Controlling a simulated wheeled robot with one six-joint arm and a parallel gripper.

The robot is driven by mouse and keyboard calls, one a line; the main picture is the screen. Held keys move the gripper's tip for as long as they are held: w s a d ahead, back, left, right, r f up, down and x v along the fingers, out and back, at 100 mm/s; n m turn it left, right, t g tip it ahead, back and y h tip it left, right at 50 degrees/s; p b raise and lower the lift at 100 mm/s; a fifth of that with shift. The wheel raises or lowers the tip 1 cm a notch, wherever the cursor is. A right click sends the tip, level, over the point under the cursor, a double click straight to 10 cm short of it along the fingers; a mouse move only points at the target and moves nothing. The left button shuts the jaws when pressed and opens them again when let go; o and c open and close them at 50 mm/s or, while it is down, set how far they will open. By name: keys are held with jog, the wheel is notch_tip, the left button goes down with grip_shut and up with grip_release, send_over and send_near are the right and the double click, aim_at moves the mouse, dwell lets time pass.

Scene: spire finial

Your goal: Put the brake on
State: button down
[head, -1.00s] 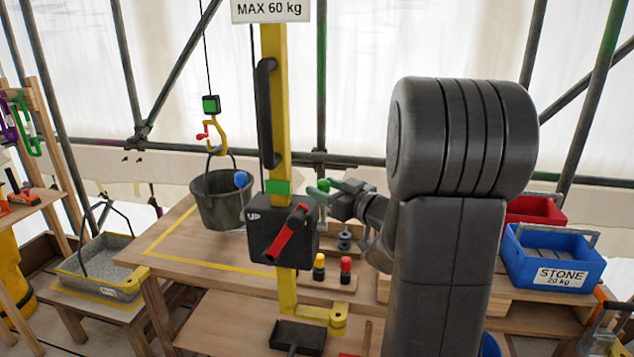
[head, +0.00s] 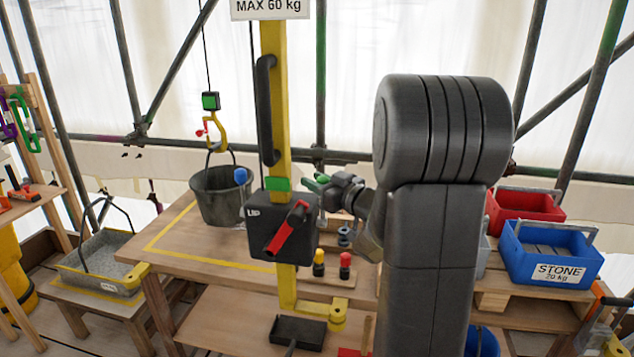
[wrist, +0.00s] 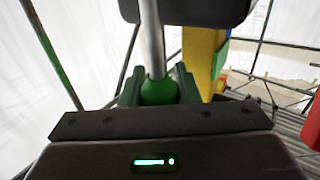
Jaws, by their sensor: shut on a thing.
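The hoist's black box (head: 283,228) sits on a yellow post (head: 273,100) and is marked "UP". A red lever (head: 287,229) slants across its front. My gripper (head: 320,183) is at the right side of the box. In the wrist view my gripper (wrist: 160,88) is shut on a green ball knob (wrist: 158,92). The knob ends a metal rod (wrist: 152,40) that runs up to a dark body. In the head view the knob is mostly hidden by the fingers. Which of these handles is the brake is not labelled.
A dark bucket (head: 222,197) hangs on a yellow hook (head: 217,130) left of the post. A blue crate marked "STONE" (head: 550,272) and a red crate (head: 524,205) stand at the right. Yellow and red buttons (head: 319,265) are on the bench below the box.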

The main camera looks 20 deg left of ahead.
aim_at(309, 212)
jog(key=shift+f+b, duration=0.15)
jog(key=shift+b, duration=0.2)
jog(key=s+f+n+y+b, duration=0.1)
jog(key=s+n+y+b, duration=0.1)
jog(key=b, duration=0.6)
jog(key=s+d+f+n+g+y+b, duration=0.1)
jog(key=s+n+b, duration=0.2)
jog(key=b, duration=0.6)
jog(key=s+d+f+n+g+y+b, duration=0.1)
jog(key=s+n+y+b, duration=0.1)
jog(key=n+b, duration=0.4)
jog(key=shift+s+y+b, duration=0.3)
jog(key=shift+s+b, duration=0.3)
jog(key=shift+b, duration=1.05)
jog(key=shift+g, duration=0.3)
jog(key=c, duration=1.1)
grip_release()
jog(key=shift+s, duration=0.1)
jog(key=shift+r, duration=0.25)
